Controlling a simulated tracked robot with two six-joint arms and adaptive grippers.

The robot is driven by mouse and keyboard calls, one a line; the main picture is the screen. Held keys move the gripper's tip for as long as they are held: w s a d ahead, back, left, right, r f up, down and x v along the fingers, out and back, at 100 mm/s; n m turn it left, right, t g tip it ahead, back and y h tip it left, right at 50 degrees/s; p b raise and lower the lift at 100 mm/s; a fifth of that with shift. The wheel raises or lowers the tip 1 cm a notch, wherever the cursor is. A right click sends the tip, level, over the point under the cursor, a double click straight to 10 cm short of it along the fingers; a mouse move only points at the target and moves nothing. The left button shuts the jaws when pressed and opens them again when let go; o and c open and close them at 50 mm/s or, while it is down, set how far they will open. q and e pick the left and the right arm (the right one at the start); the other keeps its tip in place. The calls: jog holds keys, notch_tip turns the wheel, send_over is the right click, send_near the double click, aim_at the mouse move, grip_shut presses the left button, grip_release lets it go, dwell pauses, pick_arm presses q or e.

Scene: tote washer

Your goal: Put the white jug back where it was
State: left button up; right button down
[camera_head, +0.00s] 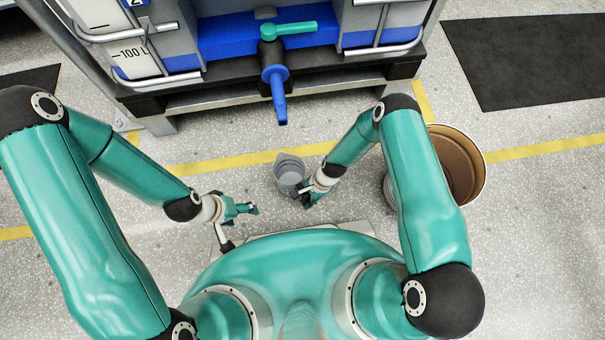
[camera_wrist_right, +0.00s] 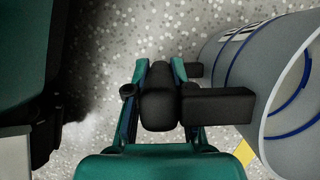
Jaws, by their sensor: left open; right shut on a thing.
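The jug (camera_head: 289,170) looks pale grey in the head view, with its open mouth facing up toward the camera. In the right wrist view the jug (camera_wrist_right: 235,60) shows blue ring lines, and a black handle (camera_wrist_right: 215,104) joins its side. My right gripper (camera_head: 308,191) is shut on that handle, between its teal fingers (camera_wrist_right: 160,95). The jug is in front of the blue tap, nearer to me; its height above the floor is hard to tell. My left gripper (camera_head: 246,209) is open and empty, left of the jug and apart from it.
A tank with a blue tap (camera_head: 278,85) and teal tap lever (camera_head: 290,30) stands on a black pallet (camera_head: 160,102) ahead. A brown open drum (camera_head: 468,160) is at the right, partly behind my arm. A dark mat (camera_head: 530,60) lies at the back right. Yellow lines (camera_head: 225,161) cross the floor.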

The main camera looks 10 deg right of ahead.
jog(key=c, duration=1.5)
grip_release()
jog(key=shift+f, duration=0.15)
jog(key=o, duration=0.5)
jog(key=shift+d+r, duration=0.1)
jog(key=shift+r, duration=0.35)
jog(key=p+v, duration=0.4)
jog(key=v, duration=0.7)
jog(key=s+r+n, duration=0.2)
jog(key=r+n, duration=0.2)
jog(key=s+d+r+n+t, duration=0.1)
jog(key=s+r+n, duration=0.2)
jog(key=r, duration=0.2)
jog(key=s+r+n+t, duration=0.1)
jog(key=s+r+n, duration=0.2)
jog(key=r+n, duration=0.1)
jog(key=shift+s+d+r+n, duration=0.2)
jog(key=shift+r+n, duration=0.1)
jog(key=shift+r, duration=0.3)
